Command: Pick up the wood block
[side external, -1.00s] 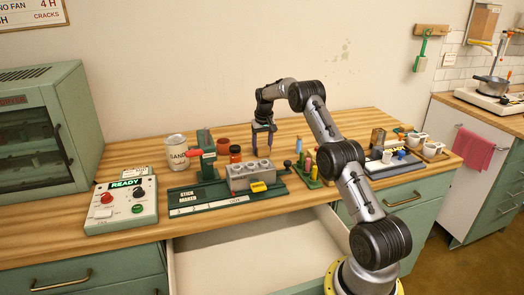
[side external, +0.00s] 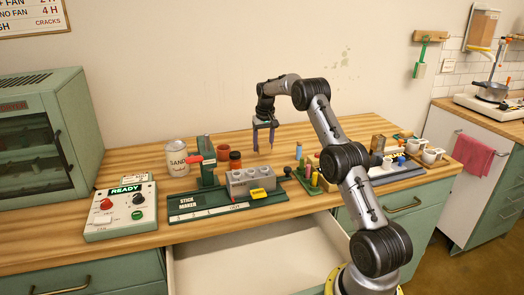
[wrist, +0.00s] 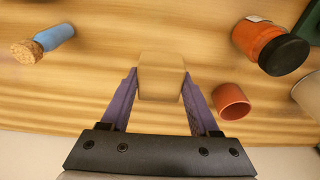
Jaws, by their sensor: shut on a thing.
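The wood block (wrist: 161,75), a pale tan piece with a flat face, sits between the two purple fingers of my gripper (wrist: 158,90) in the wrist view. The fingers press on its left and right sides, so my gripper is shut on it. In the side external view my gripper (side external: 264,149) points down over the back middle of the wooden table. The block is too small or too blended with the wood to make out there.
A corked blue vial (wrist: 58,36) is left of the block in the wrist view. A red jar with a black lid (wrist: 268,45) and a terracotta cup (wrist: 231,101) are to the right. The grey mould (side external: 250,180) stands in front, above an open drawer (side external: 258,258).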

